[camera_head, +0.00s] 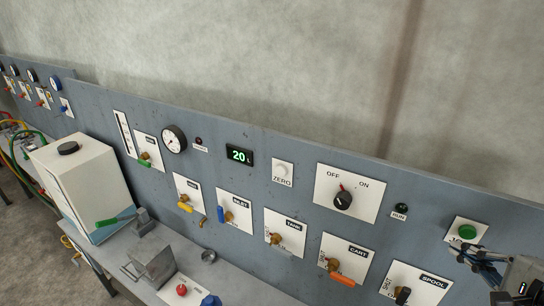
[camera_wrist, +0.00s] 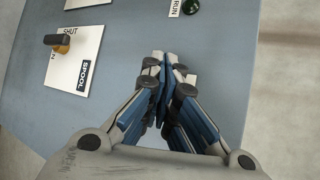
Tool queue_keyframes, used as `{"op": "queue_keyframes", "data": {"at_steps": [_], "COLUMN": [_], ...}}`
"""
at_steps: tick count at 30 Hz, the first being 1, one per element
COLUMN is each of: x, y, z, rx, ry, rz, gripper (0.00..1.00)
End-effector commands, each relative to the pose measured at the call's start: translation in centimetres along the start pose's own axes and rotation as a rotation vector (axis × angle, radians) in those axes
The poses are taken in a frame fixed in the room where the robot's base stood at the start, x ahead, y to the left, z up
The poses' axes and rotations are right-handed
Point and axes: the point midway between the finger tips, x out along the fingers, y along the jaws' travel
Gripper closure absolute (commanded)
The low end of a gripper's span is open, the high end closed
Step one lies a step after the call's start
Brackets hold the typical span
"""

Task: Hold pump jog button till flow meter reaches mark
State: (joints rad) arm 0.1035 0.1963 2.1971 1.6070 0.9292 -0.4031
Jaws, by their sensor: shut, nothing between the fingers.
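A green push button (camera_head: 467,231) on a white plate sits at the right end of the panel in the head view. I cannot read a label on it. A black digital display (camera_head: 240,155) shows a green 20 with a small unit letter. My gripper (camera_head: 468,254) is just below the green button in the head view; whether it touches the panel I cannot tell. In the wrist view my gripper (camera_wrist: 164,62) has its fingers closed together with nothing between them. The green button is not visible there.
The RUN lamp (camera_head: 402,208) is dark. An OFF/ON selector (camera_head: 343,200) and a white ZERO button (camera_head: 283,167) are to its left. The SPOOL valve plate (camera_wrist: 82,60) is left of my gripper. A round gauge (camera_head: 174,139) and several valves line the panel. A bench (camera_head: 230,278) runs below.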

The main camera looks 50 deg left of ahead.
Motion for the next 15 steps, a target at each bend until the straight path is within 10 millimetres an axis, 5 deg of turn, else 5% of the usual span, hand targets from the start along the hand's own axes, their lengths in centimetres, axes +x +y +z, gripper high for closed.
{"op": "queue_keyframes", "data": {"at_steps": [15], "x": [-2.4], "y": [1.8], "z": [1.8], "rx": [0.000], "ry": [-0.001], "rz": [0.000], "gripper": [1.00]}}
